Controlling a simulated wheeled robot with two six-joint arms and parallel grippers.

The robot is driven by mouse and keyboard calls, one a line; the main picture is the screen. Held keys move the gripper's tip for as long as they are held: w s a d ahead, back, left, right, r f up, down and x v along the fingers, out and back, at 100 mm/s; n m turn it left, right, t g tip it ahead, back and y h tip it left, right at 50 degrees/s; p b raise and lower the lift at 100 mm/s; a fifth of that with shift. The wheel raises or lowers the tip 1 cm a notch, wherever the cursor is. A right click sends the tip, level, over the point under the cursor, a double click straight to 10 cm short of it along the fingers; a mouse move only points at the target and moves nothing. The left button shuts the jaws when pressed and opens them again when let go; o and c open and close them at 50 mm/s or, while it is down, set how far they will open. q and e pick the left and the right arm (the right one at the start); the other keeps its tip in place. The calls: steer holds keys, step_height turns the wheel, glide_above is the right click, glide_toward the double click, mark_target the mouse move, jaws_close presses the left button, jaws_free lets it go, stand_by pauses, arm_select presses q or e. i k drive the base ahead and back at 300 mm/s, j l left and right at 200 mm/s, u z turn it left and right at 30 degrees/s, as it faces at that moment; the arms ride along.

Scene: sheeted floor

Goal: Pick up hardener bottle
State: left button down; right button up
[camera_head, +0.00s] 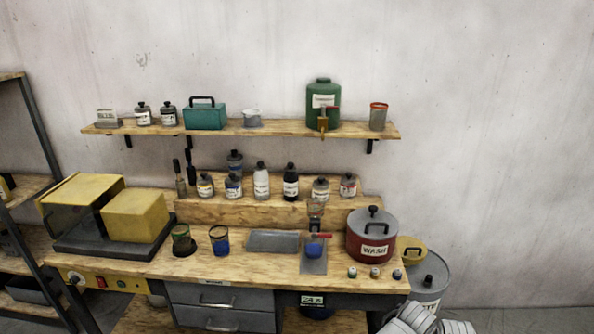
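Several small labelled bottles stand in a row on the raised wooden ledge at the back of the workbench. Among them are a white bottle with a dark cap (261,181), a black bottle (290,182), a bottle with a blue-marked label (233,187) and one with a red-marked label (348,186). The label print is too small to read, so I cannot tell which is the hardener bottle. Neither of my grippers shows. Pale arm parts at the bottom right appear to be mine.
A wooden shelf (280,128) above holds more bottles, a teal box (205,115) and a green tank (323,100). On the bench (190,268) stand a yellow machine (137,214), two cups, a grey tray (273,241) and a red WASH pot (371,240). The bench's front left is fairly clear.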

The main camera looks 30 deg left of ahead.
mark_target(291, 179)
steer(key=u, duration=1.35)
steer(key=k+l+u, duration=0.1)
steer(key=k+l, duration=0.8)
steer(key=z, duration=0.4)
steer(key=i+j+z, duration=0.15)
steer(key=j+z, duration=0.15)
steer(key=i+j+z, duration=0.15)
steer(key=j+z, duration=0.15)
steer(key=i+j+z, duration=0.1)
steer(key=j+z, duration=0.2)
steer(key=i+j+z, duration=0.1)
steer(key=j, duration=0.8)
steer(key=i+j+z, duration=0.15)
steer(key=j, duration=0.75)
steer(key=i+j+z, duration=0.1)
steer(key=j, duration=0.8)
